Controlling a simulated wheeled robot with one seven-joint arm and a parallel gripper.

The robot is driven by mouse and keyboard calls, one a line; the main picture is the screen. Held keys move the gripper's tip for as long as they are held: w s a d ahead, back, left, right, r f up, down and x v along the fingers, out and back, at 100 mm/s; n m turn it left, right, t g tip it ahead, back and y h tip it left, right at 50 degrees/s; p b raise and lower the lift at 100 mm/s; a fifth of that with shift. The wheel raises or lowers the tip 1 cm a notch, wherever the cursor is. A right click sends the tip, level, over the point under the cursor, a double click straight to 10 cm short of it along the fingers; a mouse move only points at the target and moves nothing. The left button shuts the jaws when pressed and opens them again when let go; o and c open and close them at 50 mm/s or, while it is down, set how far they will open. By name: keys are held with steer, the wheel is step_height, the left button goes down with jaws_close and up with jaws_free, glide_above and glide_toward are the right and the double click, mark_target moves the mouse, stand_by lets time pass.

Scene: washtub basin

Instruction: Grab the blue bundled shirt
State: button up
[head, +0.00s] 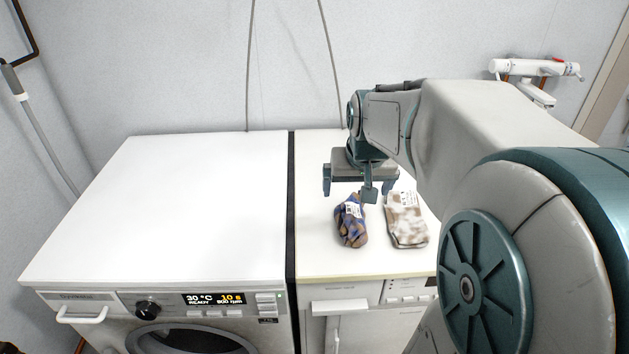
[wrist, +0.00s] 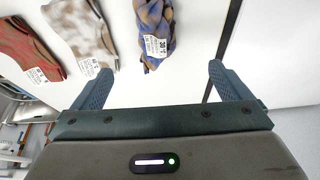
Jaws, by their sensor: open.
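The blue bundled shirt (head: 351,226) is a small blue and brown patterned bundle with a white tag. It lies on the right-hand white machine top, left of a brown and white cloth. In the wrist view the shirt (wrist: 156,22) is at the top middle, beyond the fingertips and roughly centred between them. My gripper (head: 357,186) is open and empty, above the machine top and behind the shirt in the head view. In the wrist view both fingers of my gripper (wrist: 159,72) are spread apart, with bare white surface between them.
The brown and white cloth (head: 407,219) lies right of the shirt. A red patterned cloth (wrist: 28,52) shows in the wrist view. The left washing machine top (head: 190,200) is clear, and a dark gap (head: 291,210) separates the machines. A tap (head: 535,70) is on the back wall.

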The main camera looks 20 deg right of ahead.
mark_target(353, 208)
steer(key=x, duration=0.2)
steer(key=d+x, duration=0.1)
steer(key=x, duration=0.5)
steer(key=shift+w+d+r, duration=0.15)
steer(key=shift+w+d, duration=0.1)
steer(key=shift+w, duration=0.1)
steer(key=shift+a+x, duration=0.2)
steer(key=shift+x, duration=2.8)
steer(key=shift+s, duration=0.1)
steer(key=c, duration=1.2)
